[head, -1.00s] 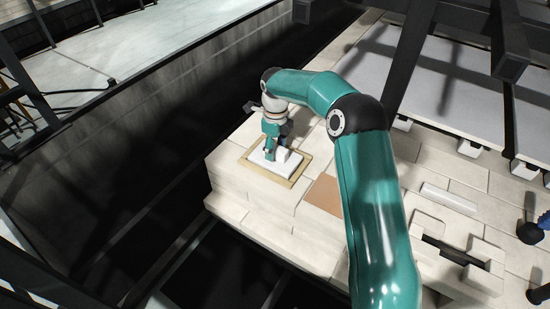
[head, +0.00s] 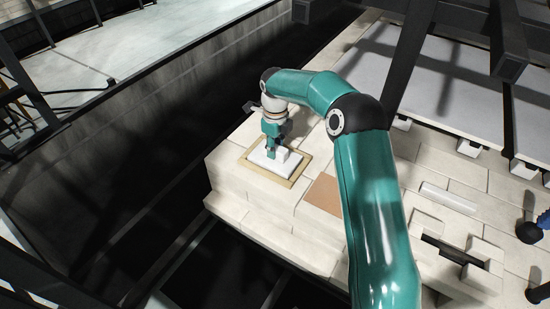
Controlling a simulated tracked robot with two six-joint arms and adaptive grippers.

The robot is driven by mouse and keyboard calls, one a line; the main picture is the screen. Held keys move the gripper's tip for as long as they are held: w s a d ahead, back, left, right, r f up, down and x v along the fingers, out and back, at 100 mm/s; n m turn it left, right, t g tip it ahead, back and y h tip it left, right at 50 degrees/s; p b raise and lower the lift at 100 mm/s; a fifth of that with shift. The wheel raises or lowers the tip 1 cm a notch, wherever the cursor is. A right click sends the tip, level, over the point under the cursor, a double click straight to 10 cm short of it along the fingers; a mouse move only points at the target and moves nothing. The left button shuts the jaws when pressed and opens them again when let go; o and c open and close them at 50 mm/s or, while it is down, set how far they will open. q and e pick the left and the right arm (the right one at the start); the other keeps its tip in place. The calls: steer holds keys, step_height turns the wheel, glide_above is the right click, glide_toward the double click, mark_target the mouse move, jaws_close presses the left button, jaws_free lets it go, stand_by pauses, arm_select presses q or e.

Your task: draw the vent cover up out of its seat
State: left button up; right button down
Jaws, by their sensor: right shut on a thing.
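The vent cover (head: 266,161) is a pale, flat square plate with a raised block-like grip on top. It lies within a tan square frame (head: 291,183), its seat, near the left corner of the brick deck. My right gripper (head: 276,152) points down over the cover and is shut on its raised grip. The fingertips are partly hidden by the gripper body and the grip. I cannot tell whether the plate is clear of the seat. My left gripper is not in view.
The pale brick deck (head: 240,205) ends at a dark gap on the left. A brown square patch (head: 325,194) lies right of the frame. A white bar (head: 448,198) and a slot with blocks lie further right. Dark posts and grey slabs (head: 455,80) stand behind.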

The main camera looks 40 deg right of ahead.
steer(key=shift+r+p, duration=0.35)
steer(key=shift+r, duration=0.2)
stand_by(0.4)
steer(key=shift+r+p, duration=1.75)
steer(key=shift+r, duration=0.5)
